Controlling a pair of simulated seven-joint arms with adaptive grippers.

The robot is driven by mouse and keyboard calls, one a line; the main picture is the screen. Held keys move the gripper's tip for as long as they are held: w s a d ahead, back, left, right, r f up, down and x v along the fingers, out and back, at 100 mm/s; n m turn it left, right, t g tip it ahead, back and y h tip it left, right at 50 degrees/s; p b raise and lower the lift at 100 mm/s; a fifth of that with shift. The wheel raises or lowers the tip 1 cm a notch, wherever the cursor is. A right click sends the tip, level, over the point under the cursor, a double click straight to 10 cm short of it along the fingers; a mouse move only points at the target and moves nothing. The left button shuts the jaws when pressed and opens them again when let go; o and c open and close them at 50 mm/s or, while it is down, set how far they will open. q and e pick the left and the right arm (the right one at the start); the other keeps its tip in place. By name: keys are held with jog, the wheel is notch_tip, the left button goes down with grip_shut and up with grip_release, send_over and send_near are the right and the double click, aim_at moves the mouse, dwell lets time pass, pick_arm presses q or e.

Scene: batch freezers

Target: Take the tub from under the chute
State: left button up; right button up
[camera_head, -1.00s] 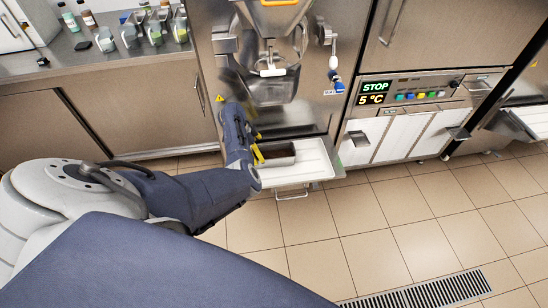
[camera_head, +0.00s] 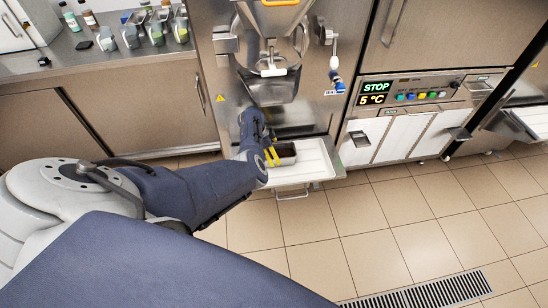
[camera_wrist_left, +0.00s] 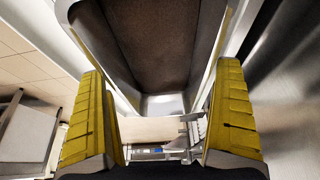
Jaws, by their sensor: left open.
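The tub (camera_head: 287,150) is a small metal pan with a dark brown inside, standing on the white drip tray (camera_head: 315,161) under the metal chute (camera_head: 268,91) of the freezer. My left gripper (camera_head: 271,157) is at the tub's left end, and its yellow fingers hide part of the tub in the head view. In the left wrist view the tub (camera_wrist_left: 160,106) fills the top middle, seen from one end. The left gripper (camera_wrist_left: 160,75) is open there, one finger towards each side of the tub. I cannot tell whether the fingers touch it. My right gripper is not in view.
A counter (camera_head: 110,63) with bottles and scoops is at the left. The tiled floor in front is clear.

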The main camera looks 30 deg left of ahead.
pick_arm(q)
jog(key=shift+c, duration=0.6)
jog(key=c, duration=1.3)
